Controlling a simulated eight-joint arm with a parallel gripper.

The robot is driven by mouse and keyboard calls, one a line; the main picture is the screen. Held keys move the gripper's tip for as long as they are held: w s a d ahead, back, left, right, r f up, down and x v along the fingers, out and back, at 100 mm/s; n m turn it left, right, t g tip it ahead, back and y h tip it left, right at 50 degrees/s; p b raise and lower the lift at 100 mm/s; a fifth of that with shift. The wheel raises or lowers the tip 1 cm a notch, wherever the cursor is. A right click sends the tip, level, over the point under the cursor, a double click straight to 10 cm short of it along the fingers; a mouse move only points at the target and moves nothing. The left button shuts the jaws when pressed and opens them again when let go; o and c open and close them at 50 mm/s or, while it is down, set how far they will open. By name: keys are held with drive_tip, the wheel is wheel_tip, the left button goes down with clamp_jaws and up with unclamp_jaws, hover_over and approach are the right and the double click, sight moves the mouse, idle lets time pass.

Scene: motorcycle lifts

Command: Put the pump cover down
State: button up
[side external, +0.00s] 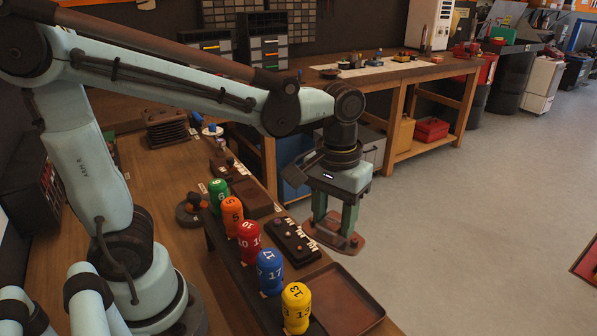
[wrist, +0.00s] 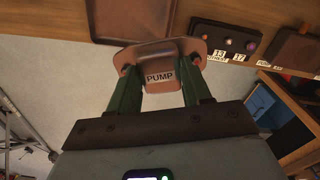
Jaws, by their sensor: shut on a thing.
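The pump cover (side external: 345,243) is a reddish-brown plate with rounded corners and a raised middle. In the wrist view the cover (wrist: 160,50) carries a white PUMP label facing the camera. My gripper (side external: 333,225) has its green fingers shut on the cover's raised part. In the wrist view the gripper (wrist: 159,74) has one finger on each side of the label. The cover is held in the air, seen against the grey floor just past the bench's edge. The cover's underside is hidden.
The wooden bench (side external: 155,175) carries a row of numbered coloured knobs (side external: 248,241), a dark labelled block (side external: 292,240) and a shallow, empty brown tray (side external: 345,300) at its near end. The tray (wrist: 130,17) also shows in the wrist view. A second bench (side external: 400,72) stands behind.

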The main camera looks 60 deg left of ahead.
drive_tip(key=s+d, duration=0.2)
drive_tip(key=d, duration=0.3)
hover_over(337, 305)
drive_tip(key=shift+f, duration=5.45)
drive_tip(key=shift+f, duration=0.1)
drive_tip(key=o, duration=1.3)
